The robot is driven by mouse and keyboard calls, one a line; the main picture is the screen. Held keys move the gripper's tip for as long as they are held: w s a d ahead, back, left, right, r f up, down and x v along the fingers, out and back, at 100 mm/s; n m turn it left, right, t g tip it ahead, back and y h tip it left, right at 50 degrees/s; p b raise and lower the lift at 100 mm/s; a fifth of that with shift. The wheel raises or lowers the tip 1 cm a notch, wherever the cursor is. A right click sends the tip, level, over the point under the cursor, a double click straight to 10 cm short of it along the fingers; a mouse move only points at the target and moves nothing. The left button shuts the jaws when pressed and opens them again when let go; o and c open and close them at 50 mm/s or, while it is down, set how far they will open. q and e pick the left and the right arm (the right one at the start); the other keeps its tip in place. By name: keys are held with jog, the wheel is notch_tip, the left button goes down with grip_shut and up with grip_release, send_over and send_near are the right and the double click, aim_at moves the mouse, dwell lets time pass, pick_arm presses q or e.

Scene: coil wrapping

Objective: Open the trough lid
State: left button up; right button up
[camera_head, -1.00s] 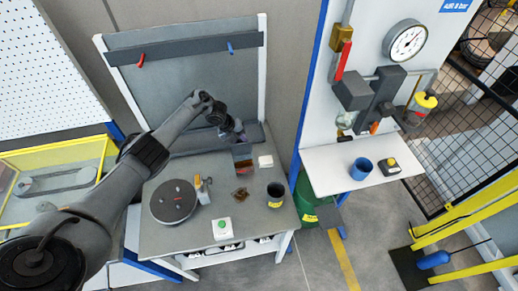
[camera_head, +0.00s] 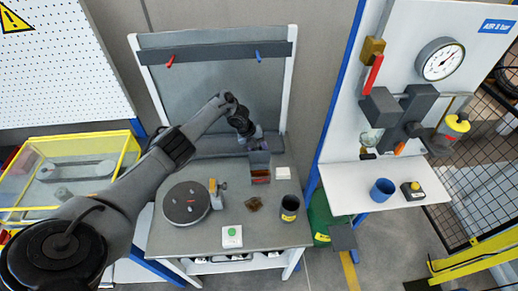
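A long grey trough (camera_head: 212,147) runs along the back of the grey workbench, below the upright back panel. Its top looks closed where it shows; the right part is partly hidden by my gripper. My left arm reaches across from the lower left. My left gripper (camera_head: 256,141) points down at the trough's right part, close behind a small grey bin (camera_head: 260,172). Its fingers are small and dark, so I cannot tell whether they are open or touch the lid. My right gripper is not in view.
A yellow-framed case (camera_head: 70,170) stands left. A white shelf (camera_head: 350,190) stands right.

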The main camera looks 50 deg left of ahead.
pick_arm(q)
jog(key=shift+r, duration=0.1)
jog(key=shift+s+a+r, duration=0.1)
jog(key=shift+a+r, duration=0.05)
jog(key=shift+r, duration=0.45)
jog(key=p+v, duration=0.1)
jog(key=v, duration=0.8)
jog(key=shift+r, duration=0.2)
jog(key=shift+s+a, duration=0.1)
